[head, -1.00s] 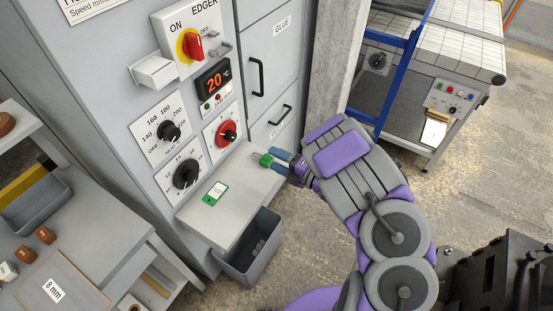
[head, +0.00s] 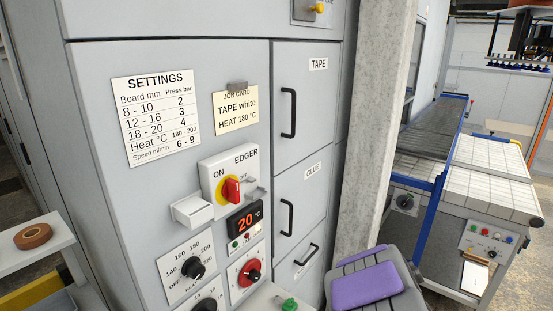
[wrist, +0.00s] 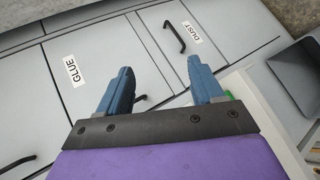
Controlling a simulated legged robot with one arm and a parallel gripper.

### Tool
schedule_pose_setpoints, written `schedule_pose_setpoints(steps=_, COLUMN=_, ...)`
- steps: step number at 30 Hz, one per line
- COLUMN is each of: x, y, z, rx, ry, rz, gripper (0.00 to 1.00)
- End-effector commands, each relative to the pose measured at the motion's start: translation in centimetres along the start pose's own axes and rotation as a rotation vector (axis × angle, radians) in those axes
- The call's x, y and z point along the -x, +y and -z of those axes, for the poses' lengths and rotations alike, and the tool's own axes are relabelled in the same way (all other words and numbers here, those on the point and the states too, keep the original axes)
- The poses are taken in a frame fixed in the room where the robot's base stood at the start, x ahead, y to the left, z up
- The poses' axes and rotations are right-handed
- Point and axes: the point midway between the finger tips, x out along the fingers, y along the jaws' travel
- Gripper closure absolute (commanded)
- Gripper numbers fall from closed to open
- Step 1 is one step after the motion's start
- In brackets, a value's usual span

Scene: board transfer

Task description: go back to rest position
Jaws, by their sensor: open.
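My gripper (wrist: 156,86) shows in the wrist view with its two blue fingers spread wide apart and nothing between them. It faces the grey cabinet front, near the drawers labelled GLUE (wrist: 75,72) and DUST (wrist: 194,35). In the head view only the purple and grey part of my arm shows at the bottom right, and the fingers are not seen there. A green item (head: 287,304) shows at the bottom edge of the head view, partly cut off.
The edger cabinet (head: 90,60) carries a red switch (head: 231,189), dials and a display reading 20 °C (head: 245,218). A concrete pillar (head: 372,130) stands right of it. Beyond is a conveyor table (head: 490,190) with a blue frame.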

Motion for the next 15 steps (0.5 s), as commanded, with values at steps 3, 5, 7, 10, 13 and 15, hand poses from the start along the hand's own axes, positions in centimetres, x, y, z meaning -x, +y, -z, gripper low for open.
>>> schedule_pose_setpoints(steps=3, x=3.2, y=1.3, z=-2.5, rx=-0.15, ry=-0.157, rz=0.048, gripper=0.34)
schedule_pose_setpoints(steps=5, x=5.0, y=1.4, z=-3.5, rx=-0.238, ry=-0.231, rz=0.075, gripper=0.34)
schedule_pose_setpoints(steps=7, x=7.4, y=1.2, z=-4.3, rx=-0.348, ry=-0.314, rz=0.11, gripper=0.34)
schedule_pose_setpoints(steps=10, x=10.9, y=0.4, z=-4.8, rx=-0.507, ry=-0.418, rz=0.162, gripper=0.34)
schedule_pose_setpoints(steps=13, x=14.6, y=-0.9, z=-4.4, rx=-0.67, ry=-0.509, rz=0.223, gripper=0.34)
schedule_pose_setpoints(steps=15, x=17.3, y=-2.2, z=-3.7, rx=-0.784, ry=-0.568, rz=0.276, gripper=0.34)
